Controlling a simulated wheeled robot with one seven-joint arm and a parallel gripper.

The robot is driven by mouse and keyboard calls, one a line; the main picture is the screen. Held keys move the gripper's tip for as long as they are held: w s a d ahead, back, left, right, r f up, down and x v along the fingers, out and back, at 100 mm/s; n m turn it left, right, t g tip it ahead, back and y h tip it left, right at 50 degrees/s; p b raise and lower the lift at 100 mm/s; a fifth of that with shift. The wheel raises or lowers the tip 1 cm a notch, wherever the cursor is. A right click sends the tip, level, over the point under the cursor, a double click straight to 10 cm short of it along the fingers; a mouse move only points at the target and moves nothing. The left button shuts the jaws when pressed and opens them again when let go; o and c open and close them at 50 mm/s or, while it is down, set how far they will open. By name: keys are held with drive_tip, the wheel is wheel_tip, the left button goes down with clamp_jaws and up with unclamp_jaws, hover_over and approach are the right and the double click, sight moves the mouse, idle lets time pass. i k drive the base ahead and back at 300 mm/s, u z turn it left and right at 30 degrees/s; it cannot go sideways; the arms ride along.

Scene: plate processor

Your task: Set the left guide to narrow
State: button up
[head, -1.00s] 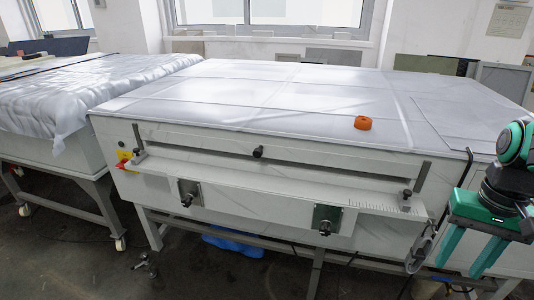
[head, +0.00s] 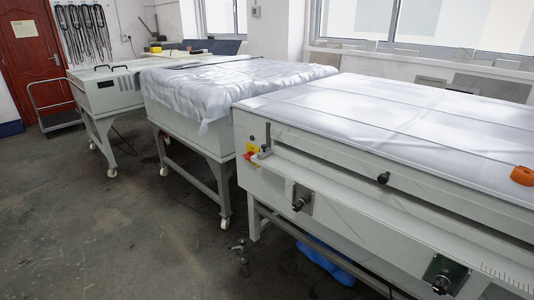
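The plate processor (head: 370,210) is the pale machine at the right, with a long feed slot along its front. At the left end of the slot stands a small grey guide (head: 265,151) with a dark knob, close to a red and yellow switch (head: 250,153). Its exact width setting is too small to read. The slot's right end and any guide there are outside the frame. My gripper is not in view.
Two knobs on metal plates, a left one (head: 300,198) and a right one (head: 443,275), stick out below the shelf. An orange roll (head: 522,176) lies on top. A cloth-covered table (head: 240,85) stands left. The floor (head: 120,220) at front left is clear.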

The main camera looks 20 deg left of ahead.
sight(266, 152)
drive_tip(key=u, duration=0.05)
drive_tip(key=k, duration=0.65)
drive_tip(key=u, duration=0.55)
drive_tip(key=i, duration=1.6)
